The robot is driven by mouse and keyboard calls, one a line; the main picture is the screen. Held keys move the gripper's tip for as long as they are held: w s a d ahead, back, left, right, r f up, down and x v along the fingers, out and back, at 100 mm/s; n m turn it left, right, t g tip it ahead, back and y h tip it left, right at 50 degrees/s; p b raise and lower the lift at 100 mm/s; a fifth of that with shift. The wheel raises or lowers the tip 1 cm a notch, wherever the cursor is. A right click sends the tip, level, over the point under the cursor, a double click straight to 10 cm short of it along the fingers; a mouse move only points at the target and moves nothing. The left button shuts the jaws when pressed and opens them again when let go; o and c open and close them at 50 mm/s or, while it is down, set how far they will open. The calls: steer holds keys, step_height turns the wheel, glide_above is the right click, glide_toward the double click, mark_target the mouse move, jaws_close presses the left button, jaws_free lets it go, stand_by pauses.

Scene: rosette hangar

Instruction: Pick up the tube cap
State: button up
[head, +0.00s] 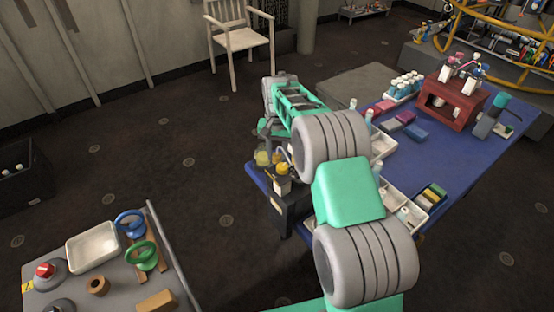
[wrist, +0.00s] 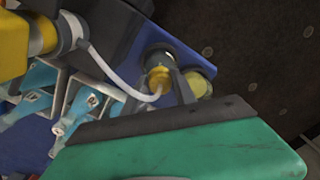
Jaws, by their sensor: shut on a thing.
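A small yellow tube cap (wrist: 158,78) shows in the wrist view, with a thin white tube (wrist: 108,68) curving from it to a larger yellow part (wrist: 38,38) at the left. My gripper (wrist: 170,80) appears shut on the small cap, with a dark grey finger beside it. In the head view my gripper (head: 267,134) is at the near left corner of the blue table, partly hidden by my arm. The larger yellow part (head: 282,168) also shows there, on a dark box. The held cap is not clear in that view.
A pale yellow jar (head: 262,157) stands close to my gripper. The blue table (head: 440,165) carries white trays, a red rack (head: 452,100) and bottles. A grey bench (head: 120,280) stands at the lower left. Dark floor lies between them.

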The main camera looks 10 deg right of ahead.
jaws_close()
step_height(320, 180, up, 14)
steer(key=p, duration=0.3)
steer(key=shift+r, duration=0.25)
stand_by(0.4)
